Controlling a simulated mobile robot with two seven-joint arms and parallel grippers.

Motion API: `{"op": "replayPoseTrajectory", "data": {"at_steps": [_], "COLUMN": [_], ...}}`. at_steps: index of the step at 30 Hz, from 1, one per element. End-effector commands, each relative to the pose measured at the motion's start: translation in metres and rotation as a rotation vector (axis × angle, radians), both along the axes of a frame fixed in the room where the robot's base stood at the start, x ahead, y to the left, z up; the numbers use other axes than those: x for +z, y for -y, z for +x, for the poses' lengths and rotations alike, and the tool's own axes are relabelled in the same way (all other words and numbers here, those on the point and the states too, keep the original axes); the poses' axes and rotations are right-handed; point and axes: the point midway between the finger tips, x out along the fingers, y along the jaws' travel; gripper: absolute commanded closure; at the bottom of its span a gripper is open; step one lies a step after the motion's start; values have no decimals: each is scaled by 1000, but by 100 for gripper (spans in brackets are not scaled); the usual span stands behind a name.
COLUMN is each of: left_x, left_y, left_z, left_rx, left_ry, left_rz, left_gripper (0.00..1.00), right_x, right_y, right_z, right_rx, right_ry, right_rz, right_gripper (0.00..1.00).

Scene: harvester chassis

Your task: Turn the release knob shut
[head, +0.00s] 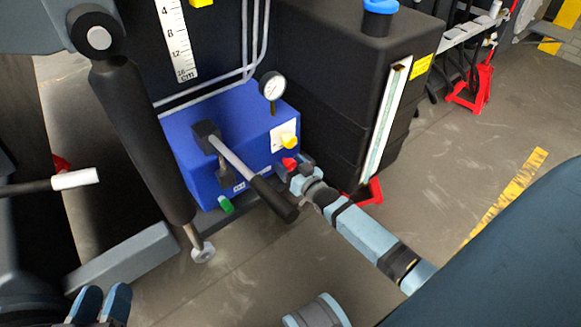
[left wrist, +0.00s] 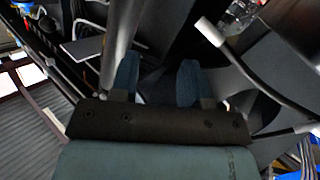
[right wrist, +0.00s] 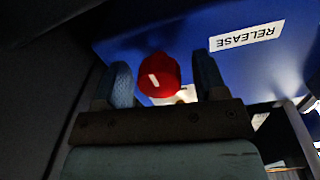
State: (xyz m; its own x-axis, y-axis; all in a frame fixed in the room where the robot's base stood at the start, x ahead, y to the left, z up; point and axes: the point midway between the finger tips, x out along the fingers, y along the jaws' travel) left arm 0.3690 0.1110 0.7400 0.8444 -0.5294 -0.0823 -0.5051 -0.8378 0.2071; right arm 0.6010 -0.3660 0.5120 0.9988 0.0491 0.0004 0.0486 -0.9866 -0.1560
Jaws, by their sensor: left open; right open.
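The red release knob (right wrist: 158,76) sits on the blue pump block, with a white pointer line on its face, beside a label reading RELEASE (right wrist: 247,36). In the head view the red knob (head: 290,163) is on the right side of the blue pump block (head: 190,130). My right gripper (right wrist: 165,80) is open, its two fingers on either side of the knob; I cannot tell whether they touch it. In the head view my right gripper (head: 297,176) is right at the knob. My left gripper (head: 102,304) is open and empty at the lower left; it also shows in the left wrist view (left wrist: 158,75).
A pump lever with a black grip (head: 272,198) slants in front of the block, close to my right gripper. A gauge (head: 272,87), a yellow knob (head: 288,140) and a green knob (head: 226,204) are on the block. A black tank (head: 325,80) stands behind; a black cylinder (head: 140,140) is at left.

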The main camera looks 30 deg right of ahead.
Motion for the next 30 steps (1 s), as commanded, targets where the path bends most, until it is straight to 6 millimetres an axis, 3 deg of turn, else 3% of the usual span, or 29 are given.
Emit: {"op": "replayPoseTrajectory", "data": {"at_steps": [6, 12, 20, 30], "left_x": [0, 0, 3, 35], "left_y": [0, 0, 0, -2], "left_z": [0, 0, 0, 1], "left_rx": [0, 0, 1, 33], "left_ry": [0, -1, 3, 84], "left_rz": [0, 1, -2, -49], "left_gripper": [57, 57, 57, 57], "right_x": [0, 0, 1, 4], "right_y": [0, 0, 0, 0], "right_z": [0, 0, 0, -1], "right_rx": [0, 0, 0, 0], "right_ry": [-1, -1, -2, -17], "right_rz": [0, 0, 15, 183], "right_gripper": [37, 83, 84, 84]}}
